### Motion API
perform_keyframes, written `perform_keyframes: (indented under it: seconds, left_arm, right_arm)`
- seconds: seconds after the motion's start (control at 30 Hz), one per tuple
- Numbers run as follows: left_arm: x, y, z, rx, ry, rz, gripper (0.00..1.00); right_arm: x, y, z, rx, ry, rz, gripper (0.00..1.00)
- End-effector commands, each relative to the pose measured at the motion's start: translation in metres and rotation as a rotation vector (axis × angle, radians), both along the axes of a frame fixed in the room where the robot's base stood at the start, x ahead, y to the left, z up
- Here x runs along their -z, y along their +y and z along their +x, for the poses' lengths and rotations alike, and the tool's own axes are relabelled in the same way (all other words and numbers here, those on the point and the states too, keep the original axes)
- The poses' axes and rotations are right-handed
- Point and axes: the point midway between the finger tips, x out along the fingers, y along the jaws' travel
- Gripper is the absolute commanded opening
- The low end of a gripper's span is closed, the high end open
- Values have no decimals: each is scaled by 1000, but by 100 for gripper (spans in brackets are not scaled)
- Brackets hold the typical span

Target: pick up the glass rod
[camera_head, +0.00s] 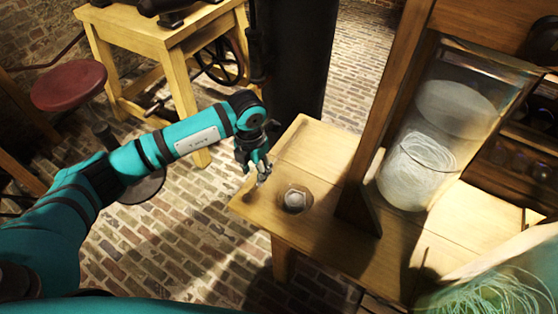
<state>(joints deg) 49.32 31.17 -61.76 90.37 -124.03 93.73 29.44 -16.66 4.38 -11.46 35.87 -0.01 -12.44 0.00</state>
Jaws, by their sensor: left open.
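I cannot clearly make out a glass rod in the head view. A small round, pale object (295,199) sits on the near left end of the wooden table (310,148); whether it is part of a rod or a small dish I cannot tell. My left gripper (259,176) hangs over the table's left corner, just left of the round object and apart from it. It is open, with its fingers pointing down and no object visible between them. My right gripper is not in view.
A wooden upright (375,120) stands on the table right of the round object. Behind it is a large glass jar (440,135) with pale coiled wire. Green wire (490,295) shows at bottom right. A red stool (69,85) and a wooden workbench (170,40) stand at the back left.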

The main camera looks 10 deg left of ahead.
Motion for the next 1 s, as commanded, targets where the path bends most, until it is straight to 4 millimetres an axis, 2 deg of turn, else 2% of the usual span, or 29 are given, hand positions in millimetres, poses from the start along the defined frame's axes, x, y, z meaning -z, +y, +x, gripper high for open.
perform_keyframes:
  seconds: [0.33, 0.63, 0.93, 1.0]
  left_arm:
    - [48, -7, 7, 1, 2, 0, 40]
    - [50, -7, 7, 1, 1, -1, 39]
    - [50, -7, 7, 1, 1, -1, 0]
    - [50, -7, 7, 1, 1, -1, 0]
  right_arm:
    - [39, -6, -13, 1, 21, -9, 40]
    - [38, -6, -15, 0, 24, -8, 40]
    - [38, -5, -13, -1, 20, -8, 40]
    - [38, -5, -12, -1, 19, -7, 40]
